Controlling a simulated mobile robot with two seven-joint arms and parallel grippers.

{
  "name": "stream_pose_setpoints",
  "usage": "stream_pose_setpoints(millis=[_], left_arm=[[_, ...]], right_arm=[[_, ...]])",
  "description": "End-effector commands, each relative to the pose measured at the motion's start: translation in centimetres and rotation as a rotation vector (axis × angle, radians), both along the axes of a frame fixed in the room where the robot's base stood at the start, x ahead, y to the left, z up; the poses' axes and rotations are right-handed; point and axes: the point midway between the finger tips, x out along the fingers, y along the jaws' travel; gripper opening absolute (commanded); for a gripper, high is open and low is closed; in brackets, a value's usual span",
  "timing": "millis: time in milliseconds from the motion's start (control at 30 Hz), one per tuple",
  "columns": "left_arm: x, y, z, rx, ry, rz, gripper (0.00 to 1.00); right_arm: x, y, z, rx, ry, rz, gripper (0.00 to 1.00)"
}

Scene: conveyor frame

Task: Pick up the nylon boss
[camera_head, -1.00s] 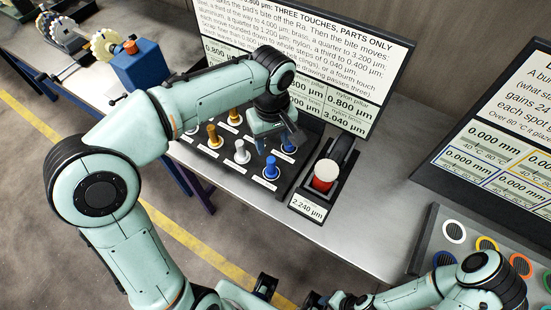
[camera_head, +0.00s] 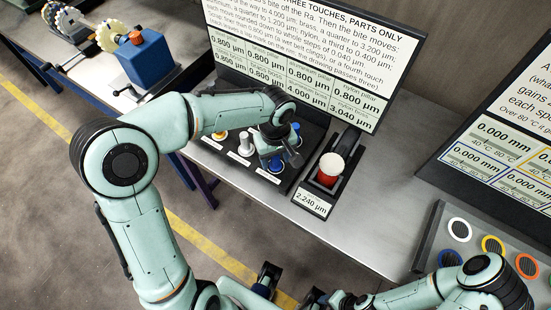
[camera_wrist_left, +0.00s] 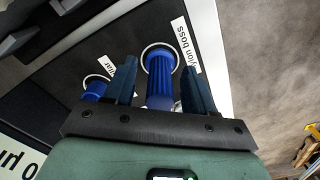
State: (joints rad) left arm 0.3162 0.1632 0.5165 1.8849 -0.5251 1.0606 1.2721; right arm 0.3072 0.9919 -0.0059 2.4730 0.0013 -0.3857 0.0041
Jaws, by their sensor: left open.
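The nylon boss is a blue ribbed peg (camera_wrist_left: 160,66) in the left wrist view, standing in a white ring on the dark board beside a label reading "nylon boss". It also shows in the head view (camera_head: 275,164), partly behind my gripper. My left gripper (camera_wrist_left: 158,92) is open, with one finger on each side of the boss as seen from the wrist. I cannot tell whether the fingers touch it. In the head view the left gripper (camera_head: 283,160) is over the front right corner of the board. The right arm shows at the lower right; its jaw state is unclear.
A second blue peg (camera_wrist_left: 97,89) stands close to the left finger. A white peg (camera_head: 245,144) is to the left on the board. A red cylinder with a white top (camera_head: 328,170) sits in a dark holder to the right. A large sign (camera_head: 320,60) rises behind.

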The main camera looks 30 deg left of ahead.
Motion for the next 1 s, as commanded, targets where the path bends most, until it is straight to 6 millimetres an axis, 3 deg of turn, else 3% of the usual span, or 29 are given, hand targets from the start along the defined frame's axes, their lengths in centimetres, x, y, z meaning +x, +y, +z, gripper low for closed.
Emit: stream_pose_setpoints(millis=[100,267,667,867,1000], left_arm=[[0.0,0.0,0.1,0.0,0.0,0.0,0.52],[0.0,0.0,0.1,0.0,0.0,0.0,0.0],[0.0,0.0,0.5,0.0,-0.001,0.0,0.0],[0.1,0.0,2.6,0.001,-0.005,0.0,0.0],[0.1,-0.1,5.4,0.001,-0.007,0.0,0.0]], right_arm=[[0.0,0.0,0.0,0.0,0.0,0.0,0.43],[0.0,0.0,0.0,0.0,0.0,0.0,0.43],[0.0,0.0,0.1,0.0,0.0,0.0,0.43],[0.1,0.0,0.4,0.0,-0.001,0.001,0.43],[0.3,0.0,0.8,0.0,-0.003,0.0,0.43]])
